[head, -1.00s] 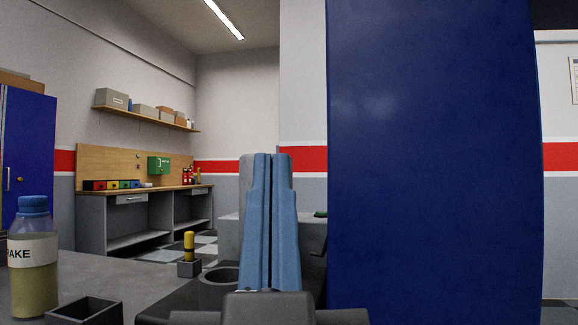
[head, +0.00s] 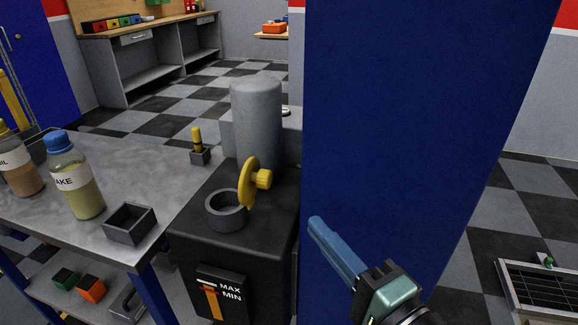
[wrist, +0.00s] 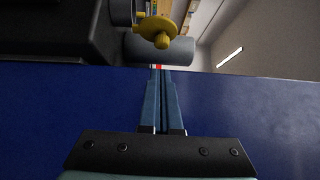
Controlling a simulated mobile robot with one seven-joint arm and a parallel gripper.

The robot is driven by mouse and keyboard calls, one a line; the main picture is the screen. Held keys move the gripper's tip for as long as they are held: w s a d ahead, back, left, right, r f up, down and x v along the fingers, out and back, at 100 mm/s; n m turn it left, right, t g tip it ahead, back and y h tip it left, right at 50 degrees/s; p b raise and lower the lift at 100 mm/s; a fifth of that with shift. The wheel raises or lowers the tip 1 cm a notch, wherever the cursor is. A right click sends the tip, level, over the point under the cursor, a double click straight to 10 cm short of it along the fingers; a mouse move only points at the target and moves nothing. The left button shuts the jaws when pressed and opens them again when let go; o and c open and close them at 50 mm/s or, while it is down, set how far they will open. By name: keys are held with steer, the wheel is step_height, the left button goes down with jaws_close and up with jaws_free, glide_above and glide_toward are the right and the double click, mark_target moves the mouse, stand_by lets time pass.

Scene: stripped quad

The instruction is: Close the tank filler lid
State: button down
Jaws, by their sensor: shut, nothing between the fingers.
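The black tank (head: 215,248) stands in the middle of the head view, with a MAX/MIN gauge on its front. Its round grey filler neck (head: 227,211) is open on top. The yellow lid (head: 250,182) with a knob stands upright at the right side of the neck, so it is open. The lid also shows at the top of the wrist view (wrist: 157,27). My gripper (head: 318,226) is shut and empty. It is to the right of the tank and lower right of the lid, in front of the blue panel, apart from the lid.
A tall blue panel (head: 400,120) rises directly right of the tank. A grey cylinder (head: 256,115) stands behind the lid. On the left, a grey table (head: 130,165) bears bottles, an empty square tray (head: 130,224) and a small yellow-topped peg (head: 198,145).

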mark_target(272, 176)
steer(key=x, duration=0.9)
steer(key=shift+w+a, duration=0.2)
steer(key=shift+w, duration=0.2)
steer(key=shift+w+r, duration=0.1)
steer(key=shift+w, duration=0.05)
steer(key=shift+a+r, duration=0.1)
